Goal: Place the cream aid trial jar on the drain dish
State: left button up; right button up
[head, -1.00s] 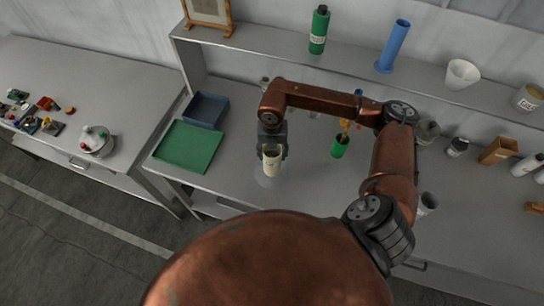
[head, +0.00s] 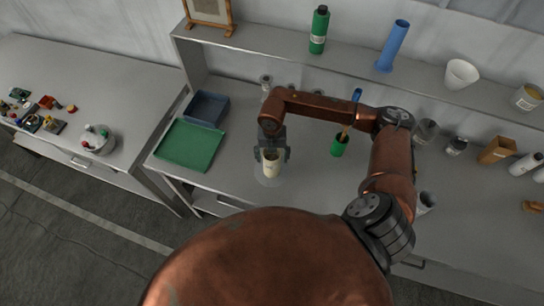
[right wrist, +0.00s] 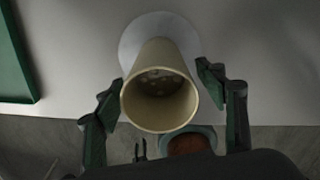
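The cream jar (head: 271,166) stands upright on a pale round dish (head: 266,181), near the front edge of the bench. In the right wrist view the jar (right wrist: 160,100) shows its open mouth, with dark spots inside, and the white dish (right wrist: 150,24) shows beyond its base. My right gripper (head: 273,156) is open around the jar, one finger on each side. In the right wrist view its fingers (right wrist: 162,84) are spread, with a gap at the right side; contact at the left is unclear. My left gripper is not in view.
A green tray (head: 189,145) and a blue bin (head: 207,108) lie left of the jar. A green cup with tools (head: 339,146) stands to the right. A shelf (head: 275,47) with a bottle and vessels runs behind. Bare bench lies around the dish.

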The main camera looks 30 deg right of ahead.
notch_tip(320, 180, up, 12)
jog(key=b, duration=0.2)
jog(key=shift+r, duration=0.2)
dwell(0.3)
